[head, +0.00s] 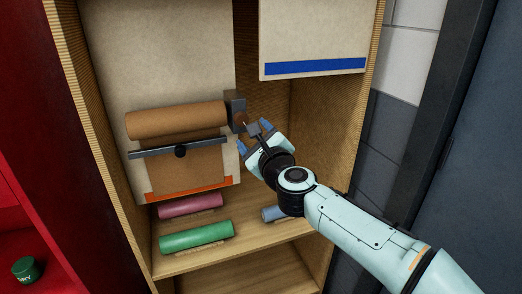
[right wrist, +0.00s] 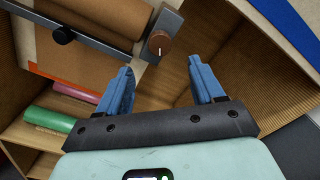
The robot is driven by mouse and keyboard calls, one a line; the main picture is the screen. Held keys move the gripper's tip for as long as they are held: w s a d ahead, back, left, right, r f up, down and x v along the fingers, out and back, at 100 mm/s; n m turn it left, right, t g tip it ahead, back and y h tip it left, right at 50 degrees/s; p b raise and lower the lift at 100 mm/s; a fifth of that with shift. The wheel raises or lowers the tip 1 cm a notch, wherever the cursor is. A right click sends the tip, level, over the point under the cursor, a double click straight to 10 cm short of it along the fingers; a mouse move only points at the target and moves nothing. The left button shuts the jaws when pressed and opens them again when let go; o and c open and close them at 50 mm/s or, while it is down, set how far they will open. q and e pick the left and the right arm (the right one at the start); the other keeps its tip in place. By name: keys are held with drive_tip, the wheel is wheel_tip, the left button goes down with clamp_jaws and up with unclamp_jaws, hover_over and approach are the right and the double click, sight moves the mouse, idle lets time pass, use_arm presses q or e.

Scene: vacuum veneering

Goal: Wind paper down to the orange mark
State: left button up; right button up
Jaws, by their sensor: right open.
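A brown paper roll (head: 175,119) is mounted in front of a pale board in the wooden cabinet. Its sheet (head: 185,172) hangs behind a dark bar (head: 205,143) with a black knob. The sheet's lower edge lies close to the top of the orange mark (head: 190,190); I cannot tell if they touch. A round brown crank knob (right wrist: 160,43) with a white line sits on the grey bracket (head: 235,105) at the roll's right end. My right gripper (head: 254,134) is open and empty, its blue fingers (right wrist: 160,64) spread just short of the knob. My left gripper is out of view.
Pink (head: 190,206), green (head: 196,237) and blue (head: 274,212) rolls lie on the shelf below. A second board with a blue stripe (head: 315,67) hangs at upper right. The cabinet's right wall (head: 345,130) stands close to my right arm.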

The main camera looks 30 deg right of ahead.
drive_tip(key=v, duration=0.5)
idle(0.4)
